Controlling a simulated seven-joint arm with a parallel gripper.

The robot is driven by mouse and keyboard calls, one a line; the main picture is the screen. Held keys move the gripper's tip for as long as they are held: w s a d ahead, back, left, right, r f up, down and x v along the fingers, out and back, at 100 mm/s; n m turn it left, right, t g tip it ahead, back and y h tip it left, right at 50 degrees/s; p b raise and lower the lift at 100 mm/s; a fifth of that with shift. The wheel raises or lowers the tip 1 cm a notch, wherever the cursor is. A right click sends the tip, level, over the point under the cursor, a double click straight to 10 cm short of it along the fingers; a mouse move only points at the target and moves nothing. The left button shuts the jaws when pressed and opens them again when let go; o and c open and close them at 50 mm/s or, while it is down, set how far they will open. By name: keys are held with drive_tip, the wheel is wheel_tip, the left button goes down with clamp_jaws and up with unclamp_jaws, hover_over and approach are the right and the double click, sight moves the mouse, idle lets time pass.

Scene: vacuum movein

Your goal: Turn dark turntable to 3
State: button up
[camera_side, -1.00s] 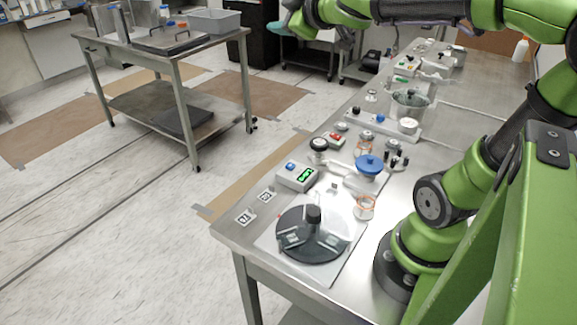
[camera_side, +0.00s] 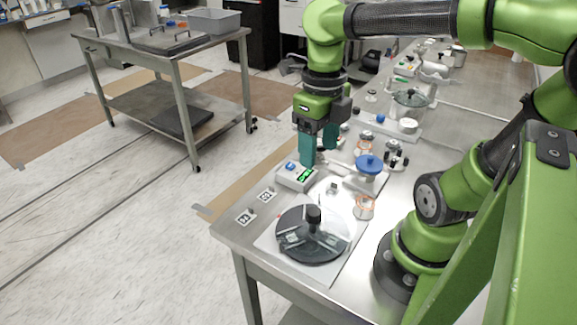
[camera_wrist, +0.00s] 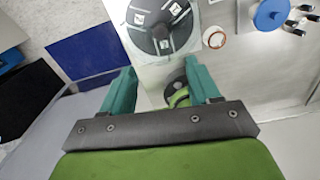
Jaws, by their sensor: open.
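The dark turntable (camera_side: 312,248) is a round black disc with a black centre knob (camera_side: 314,214). It lies on a pale square plate (camera_side: 268,240) at the near end of the steel bench. In the wrist view the turntable (camera_wrist: 141,14) is at the top, beyond my fingers, with pale markers on its disc. I cannot read a number 3 on it. My gripper (camera_side: 319,152) has two teal fingers pointing down, apart and empty. It hangs behind the turntable, above the grey box with a green display. In the wrist view my gripper (camera_wrist: 162,90) shows open fingers with nothing between.
A grey box (camera_side: 296,177) with a green display stands under my gripper. A blue-lidded vessel (camera_side: 369,165) and an orange-ringed glass (camera_side: 364,206) stand to the right. A glass pot (camera_side: 410,103) is farther back.

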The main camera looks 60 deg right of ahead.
sight(314, 211)
wheel_tip(314, 211, down, 16)
drive_tip(key=shift+r, duration=0.15)
idle(0.3)
clamp_jaws()
idle(0.4)
